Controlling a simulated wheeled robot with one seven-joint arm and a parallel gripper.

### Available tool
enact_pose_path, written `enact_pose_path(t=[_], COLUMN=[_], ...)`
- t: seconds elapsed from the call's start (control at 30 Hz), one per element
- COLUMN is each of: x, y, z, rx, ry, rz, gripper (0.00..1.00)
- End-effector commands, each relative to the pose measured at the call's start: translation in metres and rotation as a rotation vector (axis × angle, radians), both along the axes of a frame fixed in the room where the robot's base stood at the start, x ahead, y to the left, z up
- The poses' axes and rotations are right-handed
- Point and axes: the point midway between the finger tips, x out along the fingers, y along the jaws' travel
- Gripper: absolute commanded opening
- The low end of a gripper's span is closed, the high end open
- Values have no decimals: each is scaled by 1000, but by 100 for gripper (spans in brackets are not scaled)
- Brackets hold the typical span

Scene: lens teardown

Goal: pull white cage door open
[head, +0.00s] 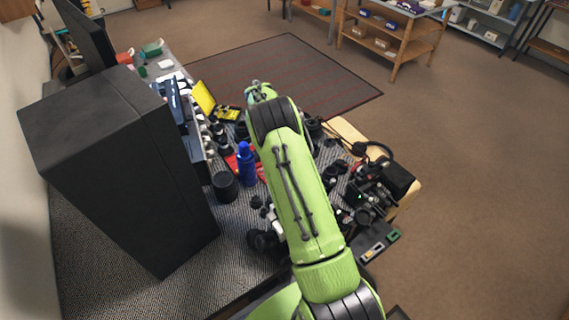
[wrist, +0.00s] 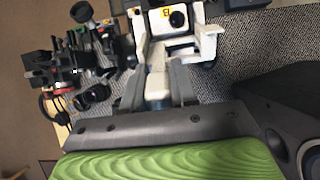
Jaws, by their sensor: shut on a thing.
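The white cage (wrist: 207,42) is at the top middle of the wrist view, a white frame with a round black part and a small yellow label. A white piece between my fingers, seemingly the white cage door (wrist: 158,58), extends from the cage toward my palm. My gripper (wrist: 157,85) has a grey finger on each side of this piece and is shut on it. The door's hinge and opening angle cannot be made out. In the head view my green arm hides the gripper and most of the cage; a small white patch shows beside the arm.
A large black box (head: 120,160) stands at the left of the table, with a blue bottle (head: 246,165) and a black cylinder (head: 225,186) nearby. Black camera gear (head: 375,185) crowds the right side, and shows left of my fingers in the wrist view (wrist: 75,65).

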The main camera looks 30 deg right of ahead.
Motion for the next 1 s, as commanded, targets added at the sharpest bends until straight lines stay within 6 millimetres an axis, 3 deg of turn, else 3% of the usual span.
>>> enact_pose_path(t=[0.47,0.5,0.53,0.83,1.0], x=[0,0,0,2,16], y=[1,1,1,1,1], z=[-3,-4,-3,0,22], rx=[1,1,1,1,0], ry=[17,17,17,13,9], rz=[1,1,1,3,3], gripper=[0,30,34,34,34])
